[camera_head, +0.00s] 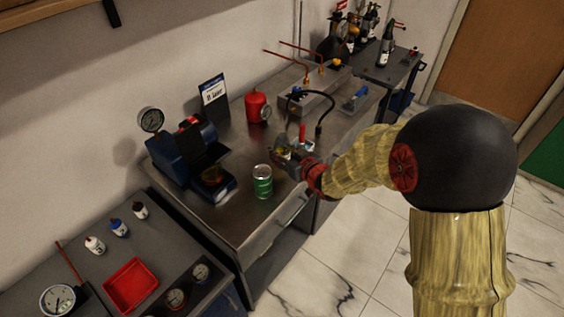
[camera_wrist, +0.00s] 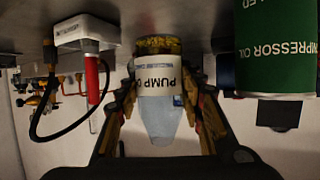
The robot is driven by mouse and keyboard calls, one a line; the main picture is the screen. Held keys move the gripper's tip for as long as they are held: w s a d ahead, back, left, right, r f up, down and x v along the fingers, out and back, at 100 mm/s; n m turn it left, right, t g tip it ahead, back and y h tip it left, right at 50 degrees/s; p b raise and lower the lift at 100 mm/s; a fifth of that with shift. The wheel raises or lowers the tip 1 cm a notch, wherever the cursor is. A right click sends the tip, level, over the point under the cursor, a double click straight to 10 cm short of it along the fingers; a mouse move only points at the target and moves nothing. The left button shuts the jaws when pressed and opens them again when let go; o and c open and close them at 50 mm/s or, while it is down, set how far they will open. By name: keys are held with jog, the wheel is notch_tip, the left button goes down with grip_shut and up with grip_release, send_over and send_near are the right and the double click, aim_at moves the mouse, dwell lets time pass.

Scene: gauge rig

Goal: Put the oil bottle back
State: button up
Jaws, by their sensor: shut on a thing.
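My gripper (camera_head: 290,157) is low over the steel bench, to the right of a green can (camera_head: 263,182). The wrist view seems upside down. In it my gripper (camera_wrist: 160,88) is shut on the oil bottle (camera_wrist: 157,82), with a finger on each side. The bottle has a white label starting "PUMP O", a yellow-and-dark band at one end and a pale tapered part at the other. The same can, marked "…PRESSOR OIL", shows close beside it in the wrist view (camera_wrist: 275,45). I cannot tell whether the bottle touches the bench.
The steel bench (camera_head: 227,217) also holds a blue gauge device (camera_head: 178,160), a sign (camera_head: 213,92), a red canister (camera_head: 257,106) and a white unit with a black hose (camera_wrist: 86,33). A left bench has small bottles (camera_head: 119,228) and a red tray (camera_head: 131,285).

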jog(key=shift+w+a+f, duration=0.1)
jog(key=shift+w+f, duration=0.4)
jog(key=shift+f, duration=0.15)
jog(key=shift+f+b, duration=1)
jog(key=shift+f, duration=0.4)
jog(key=shift+f, duration=0.1)
jog(key=o, duration=1.2)
jog(key=shift+o, duration=0.2)
